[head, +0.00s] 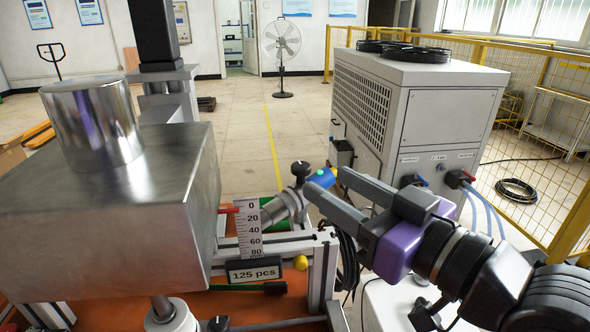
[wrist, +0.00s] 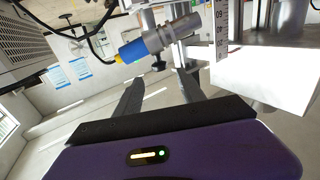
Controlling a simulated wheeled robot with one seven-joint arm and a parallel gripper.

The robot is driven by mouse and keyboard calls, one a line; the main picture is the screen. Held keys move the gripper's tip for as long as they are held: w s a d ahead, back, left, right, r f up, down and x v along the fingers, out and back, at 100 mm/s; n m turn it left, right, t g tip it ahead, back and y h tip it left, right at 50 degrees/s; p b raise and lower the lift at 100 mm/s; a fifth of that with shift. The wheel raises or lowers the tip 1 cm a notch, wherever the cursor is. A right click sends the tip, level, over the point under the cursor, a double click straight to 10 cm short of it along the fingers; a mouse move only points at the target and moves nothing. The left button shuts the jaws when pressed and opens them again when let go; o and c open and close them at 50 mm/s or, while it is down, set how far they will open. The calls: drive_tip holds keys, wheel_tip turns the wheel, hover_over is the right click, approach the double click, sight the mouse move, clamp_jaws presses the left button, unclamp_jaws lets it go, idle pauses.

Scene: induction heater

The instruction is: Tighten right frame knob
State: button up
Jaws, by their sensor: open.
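A black knob (head: 300,169) stands on the clamp of the frame, beside the silver and blue cylindrical sensor (head: 284,207). I take it to be the right frame knob. In the wrist view, a dark knob (wrist: 158,64) shows just beyond the gap between the fingertips, beside the blue sensor body (wrist: 140,50). My gripper (head: 317,186), with a purple body and grey fingers, is open and empty just right of the knob. In the wrist view, the open fingers (wrist: 161,84) point toward the knob, apart from it. The fingers partly overlap the blue sensor end in the head view.
A metal box with a cylinder on top (head: 95,125) fills the left. A scale (head: 249,232) and a "125 pcs" sign (head: 255,270) are on the frame, near a yellow knob (head: 300,262). A grey chiller (head: 420,115) stands behind my arm. Cables hang beside the frame.

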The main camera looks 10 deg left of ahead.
sight(307, 170)
drive_tip(key=p+x, duration=0.1)
drive_tip(key=x, duration=0.6)
drive_tip(key=shift+w+a, duration=0.3)
clamp_jaws()
